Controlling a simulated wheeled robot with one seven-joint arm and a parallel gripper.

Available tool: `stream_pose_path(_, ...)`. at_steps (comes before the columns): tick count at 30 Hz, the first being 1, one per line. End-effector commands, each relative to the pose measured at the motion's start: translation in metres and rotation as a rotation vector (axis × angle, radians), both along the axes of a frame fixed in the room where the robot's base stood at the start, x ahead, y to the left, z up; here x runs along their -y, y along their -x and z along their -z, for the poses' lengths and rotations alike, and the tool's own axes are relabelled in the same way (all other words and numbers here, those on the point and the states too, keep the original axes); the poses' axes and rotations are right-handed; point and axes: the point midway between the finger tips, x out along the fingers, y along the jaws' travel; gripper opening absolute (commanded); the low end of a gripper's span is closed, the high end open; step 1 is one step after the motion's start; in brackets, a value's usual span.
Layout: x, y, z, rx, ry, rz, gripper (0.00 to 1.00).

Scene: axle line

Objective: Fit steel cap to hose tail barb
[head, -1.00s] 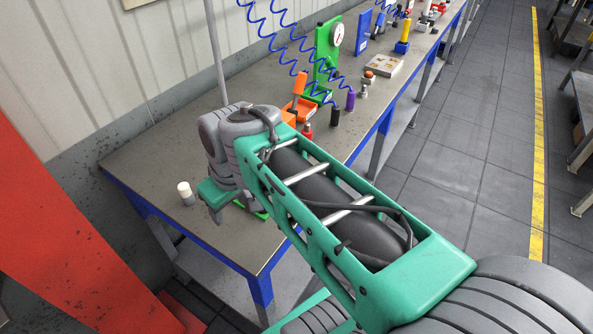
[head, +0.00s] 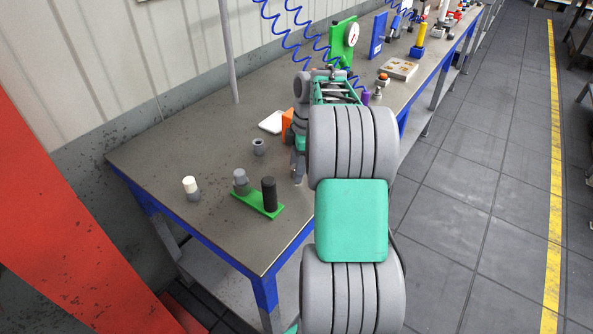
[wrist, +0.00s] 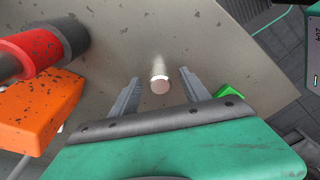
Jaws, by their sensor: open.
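A short grey ring-topped piece (head: 258,146), which looks like the steel cap, stands alone on the bench in the head view. A green plate (head: 263,209) near the bench's front edge carries a grey stepped piece (head: 240,181), possibly the barb, and a black cylinder (head: 269,194). In the wrist view my gripper (wrist: 158,88) is open and empty, with a pale, shiny round piece (wrist: 159,80) showing between and beyond its fingers. I cannot tell for certain which piece that is. A corner of the green plate (wrist: 232,95) shows right of the fingers.
A white-topped cylinder (head: 191,188) stands at the bench's left end. An orange block (wrist: 30,112) and a red and dark cylinder (wrist: 45,48) lie left of my gripper in the wrist view. The bench (head: 165,145) is clear around the grey ring-topped piece.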

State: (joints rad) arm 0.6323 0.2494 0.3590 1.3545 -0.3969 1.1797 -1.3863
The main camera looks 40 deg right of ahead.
Motion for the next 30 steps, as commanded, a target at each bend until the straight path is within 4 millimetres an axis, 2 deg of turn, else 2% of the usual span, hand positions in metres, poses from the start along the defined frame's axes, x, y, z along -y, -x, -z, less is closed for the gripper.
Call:
stream_pose_path(3,-0.0011,-0.0004,0.0067,0.000,0.001,0.000,0.54)
stream_pose_path(8,-0.0011,-0.0005,0.0066,0.000,0.001,0.000,0.54)
stream_pose_path(27,-0.0014,-0.0007,0.0060,0.000,0.001,0.000,0.02)
stream_pose_path(30,-0.0013,-0.0007,0.0060,0.000,0.001,0.000,0.00)
